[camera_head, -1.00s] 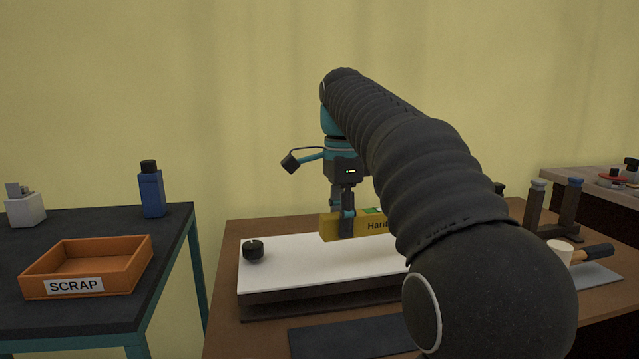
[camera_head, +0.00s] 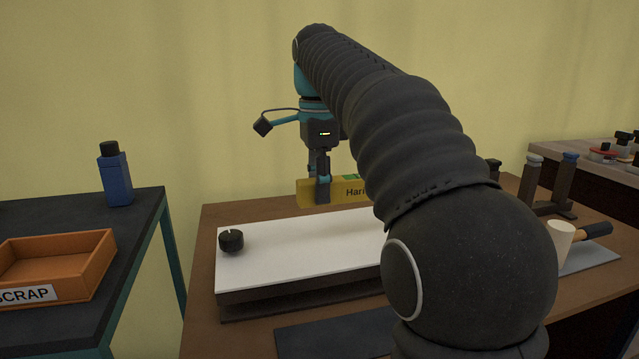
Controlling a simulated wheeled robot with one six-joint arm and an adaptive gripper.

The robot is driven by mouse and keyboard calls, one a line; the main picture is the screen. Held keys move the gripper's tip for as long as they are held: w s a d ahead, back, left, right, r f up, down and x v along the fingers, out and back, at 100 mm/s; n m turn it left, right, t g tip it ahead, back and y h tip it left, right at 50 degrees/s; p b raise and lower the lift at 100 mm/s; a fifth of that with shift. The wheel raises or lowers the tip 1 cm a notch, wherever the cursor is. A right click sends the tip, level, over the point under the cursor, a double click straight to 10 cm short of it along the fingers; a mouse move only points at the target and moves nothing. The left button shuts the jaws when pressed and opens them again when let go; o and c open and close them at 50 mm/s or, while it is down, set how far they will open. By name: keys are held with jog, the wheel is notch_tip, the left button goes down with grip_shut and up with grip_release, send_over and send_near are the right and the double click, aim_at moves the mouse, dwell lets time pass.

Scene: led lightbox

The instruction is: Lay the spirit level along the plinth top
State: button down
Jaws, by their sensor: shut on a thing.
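The yellow spirit level (camera_head: 346,190) has a green patch on top and dark lettering. It is held roughly level above the far part of the plinth; its right part is hidden behind my arm. My gripper (camera_head: 322,198) is shut on the level near its left end. The plinth (camera_head: 300,248) is a long white-topped slab with dark sides on the brown bench. A black knob (camera_head: 231,240) stands on its left end. The plinth's right end is hidden by my arm.
A dark mat (camera_head: 335,335) lies in front of the plinth. At right are a mallet (camera_head: 562,238) on a grey sheet and a dark stand with upright posts (camera_head: 548,185). At left, a dark table holds an orange SCRAP tray (camera_head: 95,262) and a blue bottle (camera_head: 115,178).

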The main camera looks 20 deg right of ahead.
aim_at(319, 239)
jog(key=shift+f+b, duration=1.7)
jog(key=shift+f, duration=1.3)
jog(key=shift+f, duration=0.5)
jog(key=c, duration=0.7)
grip_release()
jog(key=shift+r, duration=3.75)
